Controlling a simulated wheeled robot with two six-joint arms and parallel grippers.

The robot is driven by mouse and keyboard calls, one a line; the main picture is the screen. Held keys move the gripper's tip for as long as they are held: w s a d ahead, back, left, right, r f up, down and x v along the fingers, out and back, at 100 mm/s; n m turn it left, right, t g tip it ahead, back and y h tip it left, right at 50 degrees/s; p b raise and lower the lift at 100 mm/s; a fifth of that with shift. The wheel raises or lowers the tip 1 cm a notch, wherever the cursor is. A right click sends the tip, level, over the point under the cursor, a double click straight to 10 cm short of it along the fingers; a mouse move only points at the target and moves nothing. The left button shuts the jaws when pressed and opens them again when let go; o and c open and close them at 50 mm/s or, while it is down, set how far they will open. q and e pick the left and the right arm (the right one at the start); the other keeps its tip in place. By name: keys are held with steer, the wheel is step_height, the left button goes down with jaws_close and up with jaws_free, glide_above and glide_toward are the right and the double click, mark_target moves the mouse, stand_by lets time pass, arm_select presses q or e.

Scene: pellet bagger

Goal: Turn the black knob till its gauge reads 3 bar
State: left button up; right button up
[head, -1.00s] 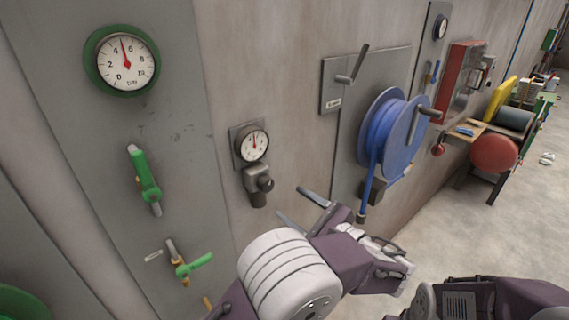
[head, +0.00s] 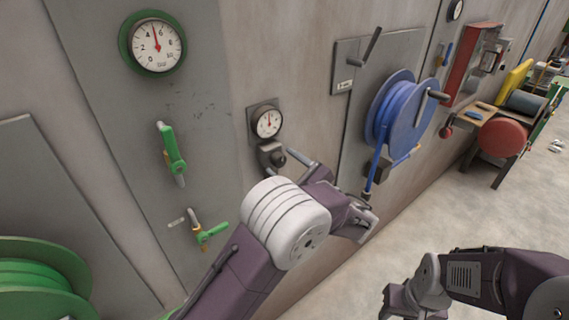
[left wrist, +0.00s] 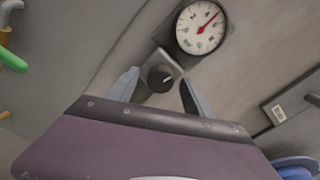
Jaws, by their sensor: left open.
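The black knob (left wrist: 161,78) sits on a grey regulator body on the wall, just below its round white gauge (left wrist: 202,27). In the head view the gauge (head: 267,123) has a red needle pointing about straight up; its numbers are too small to read. The knob (head: 279,158) shows just beneath it, partly hidden by my left gripper (head: 293,164). In the left wrist view my left gripper (left wrist: 161,88) is open, one finger on each side of the knob, with gaps visible. My right arm is at the lower right of the head view; its gripper (head: 396,304) is partly cut off.
A larger green-rimmed gauge (head: 153,45) and green-handled valves (head: 172,150) are on the panel to the left. A blue hose reel (head: 399,118) and a lever plate (head: 352,68) are to the right.

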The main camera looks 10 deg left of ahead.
arm_select(q)
steer(key=shift+w, duration=0.15)
steer(key=c, duration=0.5)
jaws_close()
steer(key=shift+f+n+b, duration=0.2)
steer(key=shift+n+b, duration=0.2)
steer(key=shift+b, duration=0.45)
steer(key=n+b, duration=0.8)
steer(key=b, duration=0.6)
steer(key=shift+f+n, duration=0.1)
steer(key=shift+n, duration=0.3)
steer(key=shift+n+b, duration=1.1)
steer(key=shift+b, duration=0.4)
steer(key=shift+r, duration=0.2)
steer(key=o, duration=0.5)
jaws_free()
steer(key=shift+r, duration=0.1)
